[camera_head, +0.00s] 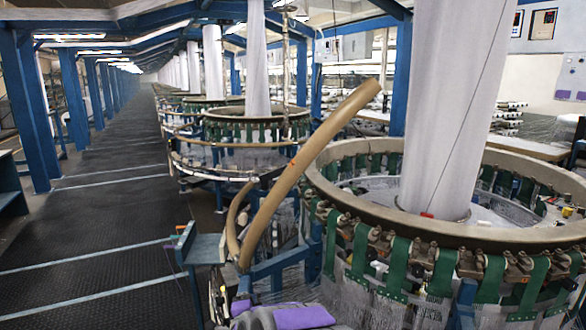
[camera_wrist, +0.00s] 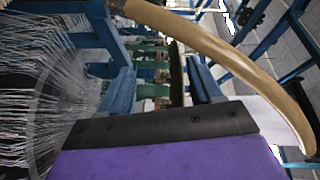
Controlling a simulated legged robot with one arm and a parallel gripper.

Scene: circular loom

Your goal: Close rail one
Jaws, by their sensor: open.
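Rail one appears to be the long tan curved rail (camera_head: 308,165). It is swung up and outward from the near loom's tan ring (camera_head: 480,232), its free end high and its lower end near the blue frame. In the wrist view, the tan rail (camera_wrist: 235,50) arcs from the top across to the right. My gripper (camera_head: 285,317) shows in the head view only as purple and grey parts at the bottom, below the rail's lower end. In the wrist view my gripper (camera_wrist: 160,80) is open, with nothing held between its fingers. The rail is beyond and to the right of them.
A shorter tan curved piece (camera_head: 234,220) stands beside the rail's lower end. A blue bracket (camera_head: 200,248) juts toward the aisle. White threads (camera_wrist: 50,60) hang at left in the wrist view. The dark aisle floor (camera_head: 105,225) is clear; more looms stand behind.

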